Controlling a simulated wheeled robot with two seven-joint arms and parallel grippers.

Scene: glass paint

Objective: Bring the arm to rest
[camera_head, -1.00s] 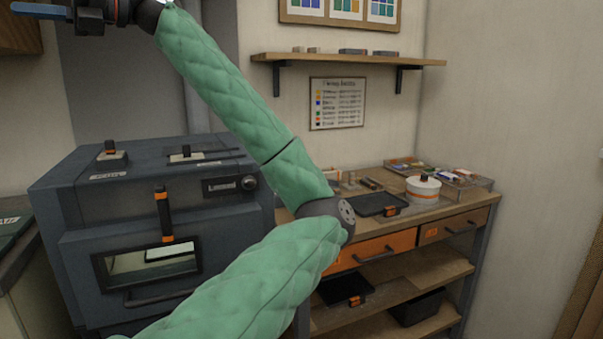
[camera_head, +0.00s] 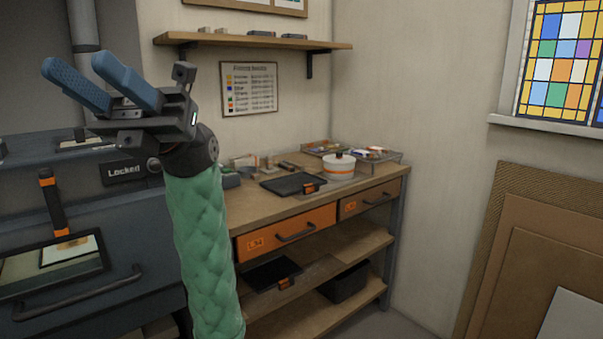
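My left arm, in a green quilted sleeve, rises from the bottom of the head view. My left gripper (camera_head: 76,66) is raised at the upper left, in front of the dark kiln (camera_head: 120,230). Its two blue fingers point up and to the left, with a clear gap between them. Nothing is between them, so it is open and empty. The gripper and arm hide part of the kiln's top and its right side. My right gripper is not in view.
A wooden workbench (camera_head: 262,209) with orange drawers stands right of my arm. It bears a black tray (camera_head: 293,184), a white pot (camera_head: 339,167) and a clear bin (camera_head: 372,155). A wall shelf (camera_head: 253,40) hangs above. Boards (camera_head: 530,250) lean at the right. Floor between is clear.

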